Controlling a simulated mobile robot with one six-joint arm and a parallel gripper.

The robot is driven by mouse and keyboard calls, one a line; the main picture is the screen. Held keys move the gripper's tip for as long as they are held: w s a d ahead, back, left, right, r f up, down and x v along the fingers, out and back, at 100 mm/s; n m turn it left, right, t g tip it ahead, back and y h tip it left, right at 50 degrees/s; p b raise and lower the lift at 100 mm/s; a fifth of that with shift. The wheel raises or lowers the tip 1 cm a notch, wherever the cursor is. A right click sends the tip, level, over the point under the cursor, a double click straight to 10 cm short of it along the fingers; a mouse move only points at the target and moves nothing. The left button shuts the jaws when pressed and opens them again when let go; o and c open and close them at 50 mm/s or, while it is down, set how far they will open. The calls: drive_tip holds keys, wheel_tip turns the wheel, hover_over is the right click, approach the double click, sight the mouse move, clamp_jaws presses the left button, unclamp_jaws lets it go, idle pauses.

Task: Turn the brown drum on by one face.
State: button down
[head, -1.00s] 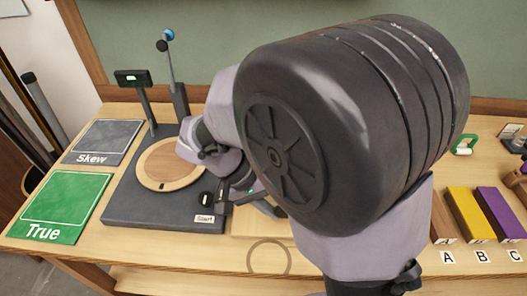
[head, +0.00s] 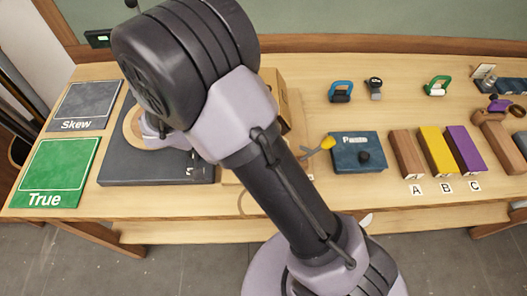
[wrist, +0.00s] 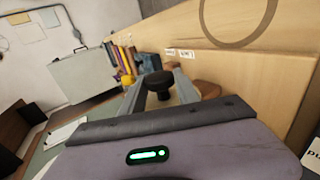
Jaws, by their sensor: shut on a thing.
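In the wrist view my gripper (wrist: 157,92) is shut on a dark round knob (wrist: 158,82), which sits between its two grey fingers. A brown rounded piece (wrist: 208,88) shows just beyond and to the right of the fingers. It may be the brown drum, but its faces are hidden and I cannot tell how it is turned. In the head view my own arm covers the gripper and the place where it holds.
In the head view, a box marked Pause (head: 358,153) and brown, yellow (head: 437,151) and purple blocks stand to the right. The green True mat (head: 55,170) and the grey Skew mat (head: 82,105) lie at the left.

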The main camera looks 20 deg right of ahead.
idle(0.5)
drive_tip(key=c, duration=0.9)
unclamp_jaws()
drive_tip(key=shift+a, duration=0.1)
drive_tip(key=p+v, duration=0.3)
drive_tip(key=v, duration=0.5)
drive_tip(key=p+v, duration=0.3)
drive_tip(key=v, duration=0.6)
drive_tip(key=shift+w+a+f+p, duration=0.15)
drive_tip(key=shift+a+p, duration=0.1)
drive_tip(key=shift+p, duration=0.15)
